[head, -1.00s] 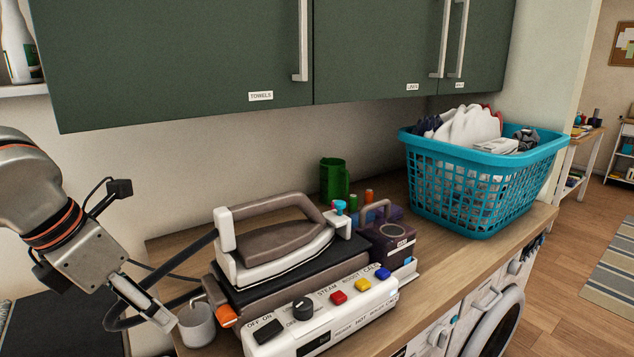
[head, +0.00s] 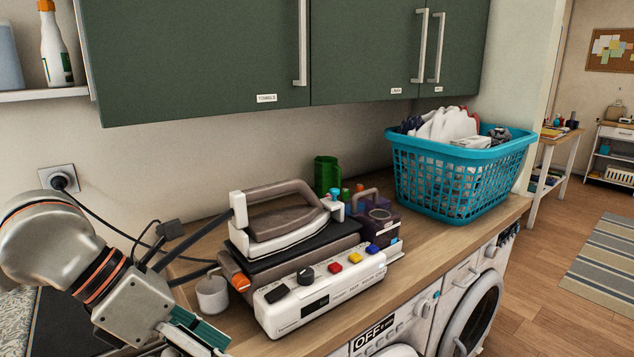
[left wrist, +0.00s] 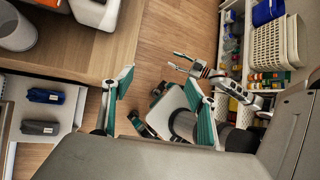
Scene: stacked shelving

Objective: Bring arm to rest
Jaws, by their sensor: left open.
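My left gripper (head: 190,338) is at the bottom left of the head view, partly cut off by the lower edge. In the left wrist view, the two green-padded fingers of my left gripper (left wrist: 158,95) stand wide apart with nothing between them. The camera there looks down past the counter edge to the wooden floor.
A steam iron (head: 285,220) rests on its station (head: 320,297) beside a grey cup (head: 212,295). A blue laundry basket (head: 460,180) stands farther right on the counter (head: 420,240). Shelves with a cream basket (left wrist: 275,45) stand at the right in the wrist view.

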